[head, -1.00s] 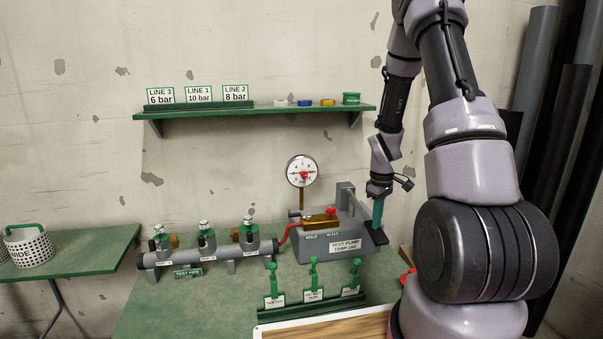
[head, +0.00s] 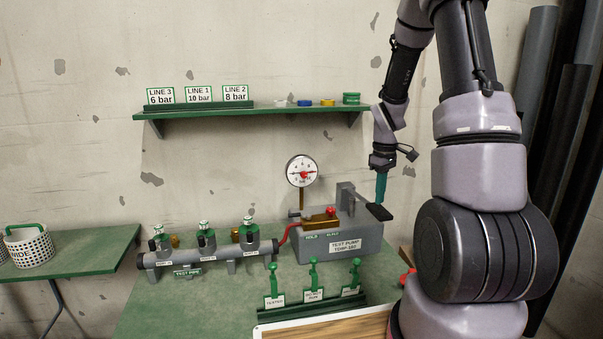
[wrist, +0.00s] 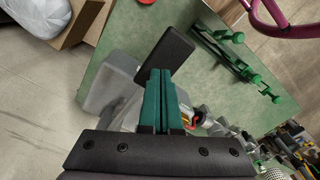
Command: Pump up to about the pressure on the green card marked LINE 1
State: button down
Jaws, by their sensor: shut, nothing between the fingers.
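The LINE 1 card (head: 199,94) stands in the middle of the shelf's card row and reads 10 bar. The grey test pump (head: 345,246) stands on the green bench, with a round white gauge (head: 302,171) above it. The gauge's needle reading is too small to tell. The pump's lever ends in a black pad (head: 379,211), also in the wrist view (wrist: 165,56). My gripper (head: 380,198) is shut and empty, its teal fingertips right at the pad; whether they touch it I cannot tell. A red knob (head: 331,211) sits on the pump's brass block.
A test pipe (head: 205,257) with several valves lies left of the pump, joined by a red hose (head: 288,233). A green rack (head: 312,306) with upright green tools stands in front. Cards for LINE 3 (head: 160,96) and LINE 2 (head: 235,93) flank the LINE 1 card.

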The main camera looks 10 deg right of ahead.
dwell(1.8)
jog(key=shift+f, duration=4.3)
jog(key=shift+r, duration=4.3)
jog(key=shift+f, duration=0.1)
